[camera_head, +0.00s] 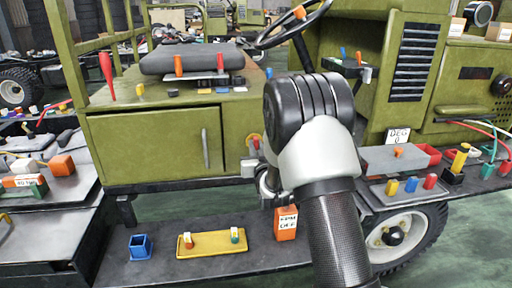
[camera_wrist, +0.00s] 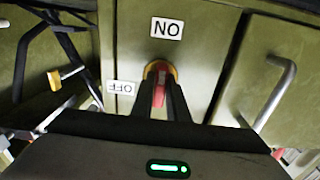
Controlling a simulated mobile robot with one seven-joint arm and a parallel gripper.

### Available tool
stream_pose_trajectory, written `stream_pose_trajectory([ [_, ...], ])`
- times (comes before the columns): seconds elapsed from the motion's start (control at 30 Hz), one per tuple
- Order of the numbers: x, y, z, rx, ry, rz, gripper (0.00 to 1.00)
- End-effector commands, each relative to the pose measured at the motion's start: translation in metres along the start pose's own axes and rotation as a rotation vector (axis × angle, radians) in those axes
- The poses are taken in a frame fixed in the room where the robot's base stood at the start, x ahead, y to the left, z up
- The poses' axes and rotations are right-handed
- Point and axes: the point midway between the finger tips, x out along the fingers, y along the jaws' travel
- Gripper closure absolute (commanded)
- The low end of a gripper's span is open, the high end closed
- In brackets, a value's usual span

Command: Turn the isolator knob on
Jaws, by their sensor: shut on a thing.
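The isolator knob (camera_wrist: 159,94) has a red handle on a yellow round base and is mounted on a green panel. In the wrist view its handle runs roughly up and down the picture. An ON label (camera_wrist: 167,28), seen upside down, is above the knob, and an OFF label (camera_wrist: 122,88) is to its left. My gripper (camera_wrist: 163,98) is shut on the red handle, with dark fingers partly covering it. In the head view part of the knob (camera_head: 255,142) shows left of my arm, which hides most of the gripper.
A cabinet door with a metal handle (camera_head: 205,148) is left of my arm, and the handle (camera_wrist: 276,95) is right of the knob in the wrist view. Below are a running board with a yellow tray (camera_head: 212,250), a blue box (camera_head: 140,246) and an orange block (camera_head: 286,223).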

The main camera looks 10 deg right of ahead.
Motion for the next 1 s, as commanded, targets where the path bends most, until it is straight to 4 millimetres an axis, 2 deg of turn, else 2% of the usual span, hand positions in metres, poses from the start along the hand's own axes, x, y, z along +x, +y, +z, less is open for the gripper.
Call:
stream_pose_trajectory([
  [0.37,0.0,0.0,0.001,0.003,-0.001,0.0,1.0],
  [0.4,0.0,0.0,0.001,0.003,-0.001,-0.001,0.83],
  [0.5,0.0,0.0,0.001,0.003,-0.001,0.0,0.69],
  [0.83,-0.003,0.0,0.0,0.003,-0.002,0.0,0.69],
  [1.0,-0.024,0.0,-0.001,0.003,-0.003,0.0,0.69],
])
